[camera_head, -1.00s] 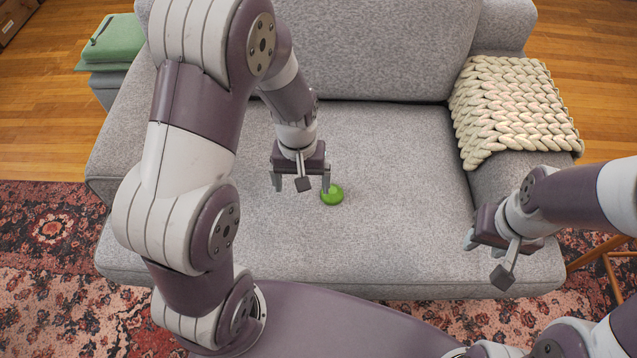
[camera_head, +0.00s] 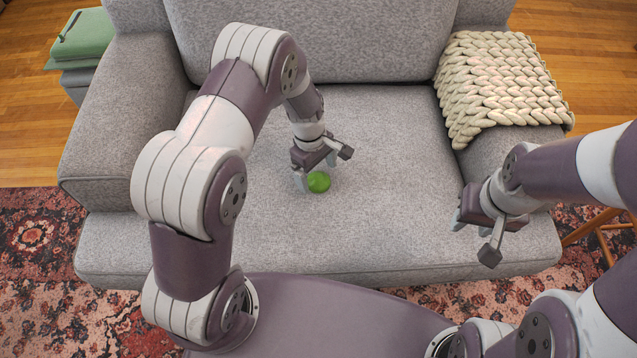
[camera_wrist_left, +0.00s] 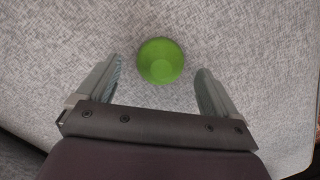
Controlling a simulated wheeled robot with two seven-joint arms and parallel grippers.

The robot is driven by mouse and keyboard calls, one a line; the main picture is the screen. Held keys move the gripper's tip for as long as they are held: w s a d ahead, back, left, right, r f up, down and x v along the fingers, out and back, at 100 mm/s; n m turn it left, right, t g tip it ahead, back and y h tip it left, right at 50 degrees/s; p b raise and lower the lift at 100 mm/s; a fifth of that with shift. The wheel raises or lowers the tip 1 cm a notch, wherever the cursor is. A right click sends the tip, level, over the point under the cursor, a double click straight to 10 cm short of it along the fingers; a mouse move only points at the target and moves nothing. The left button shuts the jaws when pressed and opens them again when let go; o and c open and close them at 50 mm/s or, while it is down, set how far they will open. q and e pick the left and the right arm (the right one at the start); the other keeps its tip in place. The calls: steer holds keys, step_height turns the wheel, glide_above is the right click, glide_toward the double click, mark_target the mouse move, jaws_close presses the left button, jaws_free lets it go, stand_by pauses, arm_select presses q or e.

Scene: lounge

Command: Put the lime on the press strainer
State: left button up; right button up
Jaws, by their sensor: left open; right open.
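A green lime (camera_head: 319,182) lies on the grey sofa seat. My left gripper (camera_head: 316,182) is open and low over the seat, right by the lime. In the left wrist view the lime (camera_wrist_left: 160,60) shows just ahead of the gap between the two open fingers (camera_wrist_left: 158,80), with neither finger seen touching it. My right gripper (camera_head: 465,222) is open and empty above the right front part of the seat. I see no press strainer in these views.
The sofa (camera_head: 385,150) has a backrest and two armrests. A chunky cream knitted blanket (camera_head: 500,85) drapes over the right armrest. A wooden stool (camera_head: 600,228) stands at the right. The seat around the lime is clear.

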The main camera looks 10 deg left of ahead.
arm_select(q)
steer(key=shift+s+f, duration=0.1)
steer(key=shift+f, duration=0.85)
steer(key=shift+r, duration=0.1)
arm_select(e)
steer(key=shift+f, duration=0.35)
